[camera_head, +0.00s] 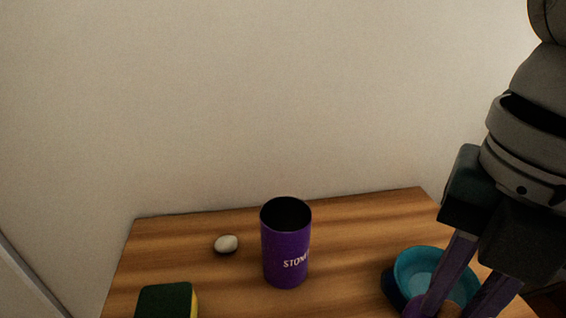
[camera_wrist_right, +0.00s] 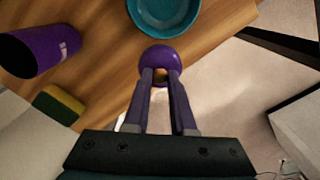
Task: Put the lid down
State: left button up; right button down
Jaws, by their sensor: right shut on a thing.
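The lid (camera_wrist_right: 158,57) is a small purple round piece with a brownish knob-like part, seen at the fingertips in the right wrist view. My right gripper (camera_wrist_right: 160,76) is shut on it. In the head view my right gripper (camera_head: 448,308) reaches down at the lower right, in front of the teal bowl. A purple canister (camera_head: 286,250) with pale lettering stands upright and open-topped on the table. I cannot tell whether the lid touches the table. My left gripper is out of view.
The teal bowl (camera_head: 418,262) stands on the wooden table (camera_head: 210,285), with a dark blue shape along its left side. A pale stone (camera_head: 226,244) lies left of the canister. A green and yellow sponge (camera_head: 165,302) is at the front left. Wood between canister and bowl is clear.

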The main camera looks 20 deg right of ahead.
jog(key=w+d+b, duration=0.1)
jog(key=w, duration=0.5)
jog(key=w+d+f+b, duration=0.1)
jog(key=w, duration=0.4)
jog(key=w+d+b, duration=0.1)
jog(key=w+d, duration=0.1)
jog(key=w, duration=0.4)
jog(key=shift+w+f, duration=0.3)
jog(key=shift+s+f, duration=0.1)
jog(key=shift+f, duration=0.15)
jog(key=f+b, duration=0.1)
jog(key=f, duration=0.1)
jog(key=f+b, duration=0.1)
jog(key=f, duration=0.2)
jog(key=shift+w, duration=0.2)
jog(key=shift+r, duration=0.1)
jog(key=c, duration=0.8)
grip_release()
jog(key=shift+o, duration=0.2)
